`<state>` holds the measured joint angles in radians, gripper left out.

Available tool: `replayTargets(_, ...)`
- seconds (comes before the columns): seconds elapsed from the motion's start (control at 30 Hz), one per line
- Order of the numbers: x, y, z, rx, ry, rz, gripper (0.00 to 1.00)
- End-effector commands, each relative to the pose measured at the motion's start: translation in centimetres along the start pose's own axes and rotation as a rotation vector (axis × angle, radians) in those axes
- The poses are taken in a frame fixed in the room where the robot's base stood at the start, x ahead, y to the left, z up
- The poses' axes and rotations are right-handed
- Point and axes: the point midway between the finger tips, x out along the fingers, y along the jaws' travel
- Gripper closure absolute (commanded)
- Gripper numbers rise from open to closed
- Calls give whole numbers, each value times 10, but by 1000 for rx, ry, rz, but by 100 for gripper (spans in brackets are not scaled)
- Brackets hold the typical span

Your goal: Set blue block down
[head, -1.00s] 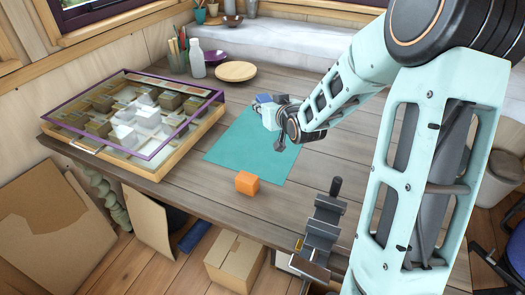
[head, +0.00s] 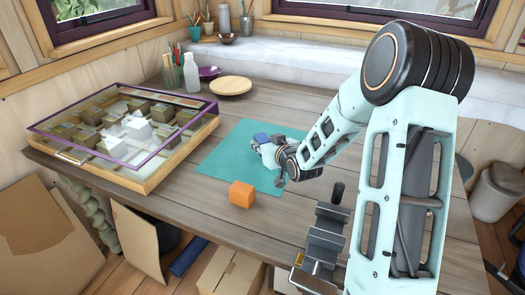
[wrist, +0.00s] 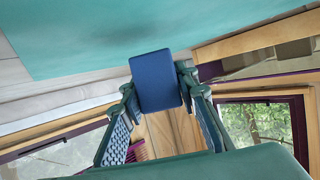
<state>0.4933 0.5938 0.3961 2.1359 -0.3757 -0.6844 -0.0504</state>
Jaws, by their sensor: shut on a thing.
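The blue block (head: 262,138) is held between the fingertips of my gripper (head: 266,147), over the teal mat (head: 222,160) in the head view. In the wrist view the blue block (wrist: 157,80) sits between the two fingers of my gripper (wrist: 158,92), which are shut on it. The teal mat (wrist: 90,35) fills the top of that view. I cannot tell whether the block touches the mat. The orange block (head: 241,194) stands near the mat's front edge, apart from my gripper.
A glass-topped display case (head: 130,130) with a purple frame takes up the left of the wooden table (head: 180,205). A dark clamp (head: 325,240) is at the front edge.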

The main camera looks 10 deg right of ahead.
Motion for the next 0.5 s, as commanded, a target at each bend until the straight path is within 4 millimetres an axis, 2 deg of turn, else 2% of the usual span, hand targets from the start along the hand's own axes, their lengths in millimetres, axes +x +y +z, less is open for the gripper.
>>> replayTargets(0.03, 4, 0, 11, 4, -3, -1, 100)
replayTargets(0.13, 8, 0, 21, 2, -2, 0, 100)
replayTargets(0.5, 10, 0, 24, 1, 0, 1, 100)
